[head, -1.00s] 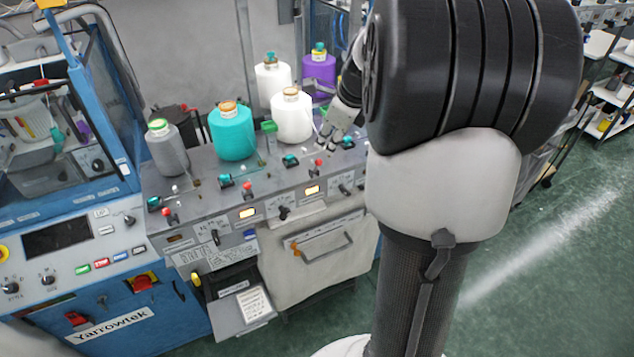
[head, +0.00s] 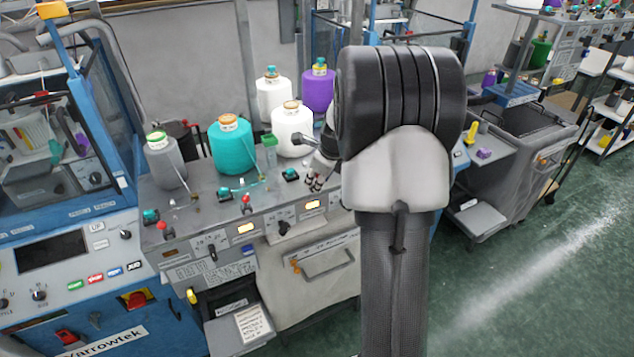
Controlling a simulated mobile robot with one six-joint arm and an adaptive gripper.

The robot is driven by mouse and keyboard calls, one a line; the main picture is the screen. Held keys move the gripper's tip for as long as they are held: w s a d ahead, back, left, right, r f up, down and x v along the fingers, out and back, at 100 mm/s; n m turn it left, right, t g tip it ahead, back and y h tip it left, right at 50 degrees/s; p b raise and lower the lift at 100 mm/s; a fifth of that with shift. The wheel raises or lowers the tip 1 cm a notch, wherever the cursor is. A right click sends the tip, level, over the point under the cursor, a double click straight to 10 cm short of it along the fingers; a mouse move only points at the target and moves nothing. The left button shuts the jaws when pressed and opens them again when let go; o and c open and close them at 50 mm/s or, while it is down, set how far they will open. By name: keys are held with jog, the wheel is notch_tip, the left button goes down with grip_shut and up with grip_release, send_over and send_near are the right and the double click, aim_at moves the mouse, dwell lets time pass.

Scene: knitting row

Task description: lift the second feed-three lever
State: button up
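A grey feed bench carries red-knobbed levers along its front top edge. One lever (head: 161,226) is at the left and another (head: 246,203) is near the middle. Dark levers also show on the front panel, one at the left (head: 212,251) and one right of centre (head: 284,228). The labels are too small to read, so I cannot tell which is the second feed-three lever. My gripper (head: 313,184) is low over the right part of the bench, at small red-tipped parts. My arm hides much of it; its opening and any contact are unclear.
Yarn cones stand behind the levers: grey (head: 166,163), teal (head: 232,147), white (head: 292,131) and purple (head: 318,90). A blue machine (head: 80,265) is at the left. A dark cart (head: 525,135) stands right of my arm. The green floor (head: 530,280) is clear at right.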

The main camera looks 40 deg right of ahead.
jog(key=shift+x, duration=1.1)
jog(key=shift+c, duration=0.5)
grip_shut()
